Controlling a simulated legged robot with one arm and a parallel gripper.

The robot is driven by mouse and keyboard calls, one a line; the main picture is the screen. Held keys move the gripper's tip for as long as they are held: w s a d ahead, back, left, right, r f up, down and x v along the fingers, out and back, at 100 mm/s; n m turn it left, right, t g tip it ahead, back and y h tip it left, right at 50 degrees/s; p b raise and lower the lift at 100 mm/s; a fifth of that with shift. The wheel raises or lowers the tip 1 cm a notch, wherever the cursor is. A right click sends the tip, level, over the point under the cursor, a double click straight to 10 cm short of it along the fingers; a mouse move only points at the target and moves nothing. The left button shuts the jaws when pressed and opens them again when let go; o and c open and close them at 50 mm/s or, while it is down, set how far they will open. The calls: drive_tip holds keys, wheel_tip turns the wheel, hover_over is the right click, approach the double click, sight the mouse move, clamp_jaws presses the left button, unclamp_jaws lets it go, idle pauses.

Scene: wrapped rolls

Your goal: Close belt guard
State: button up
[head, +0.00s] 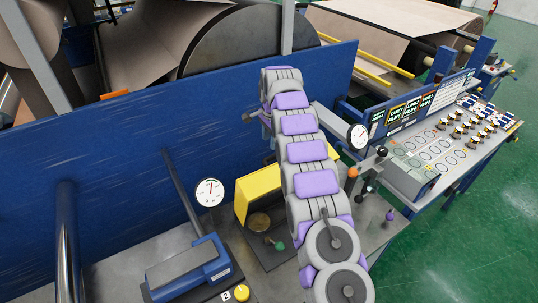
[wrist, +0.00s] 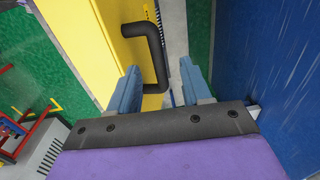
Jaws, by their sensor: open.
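A yellow panel (wrist: 105,45), which looks like the belt guard, fills the upper left of the wrist view. A black bent handle (wrist: 152,50) stands out from it. My gripper (wrist: 160,78) is open, with its two blue fingers apart. The lower part of the handle shows between the fingertips; I cannot tell if they touch it. In the head view a yellow box-like guard (head: 258,184) stands at the centre, partly hidden by my arm, with a brownish round part (head: 259,222) under it. My fingers cannot be made out in the head view.
A tall blue wall panel (head: 120,150) runs behind the guard and also fills the right of the wrist view (wrist: 270,70). A round dial (head: 209,192) and a blue-grey block (head: 188,266) stand left of the guard. A control desk (head: 440,145) stands at right, with green floor (head: 470,240) beyond.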

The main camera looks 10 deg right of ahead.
sight(273, 155)
drive_tip(key=f, duration=0.2)
drive_tip(key=d+f, duration=0.1)
drive_tip(key=f, duration=0.1)
drive_tip(key=d+f, duration=0.1)
drive_tip(key=shift+w+d+f+p, duration=0.1)
drive_tip(key=shift+d+f+p, duration=0.2)
drive_tip(key=shift+f, duration=0.1)
drive_tip(key=shift+w+a+f, duration=0.15)
drive_tip(key=shift+a+f, duration=0.65)
drive_tip(key=shift+f, duration=0.2)
drive_tip(key=shift+a+f, duration=0.1)
drive_tip(key=shift+a, duration=0.3)
drive_tip(key=shift+d, duration=0.95)
drive_tip(key=c, duration=0.5)
drive_tip(key=shift+a, duration=0.1)
drive_tip(key=shift+c, duration=1.4)
drive_tip(key=shift+a, duration=0.3)
clamp_jaws()
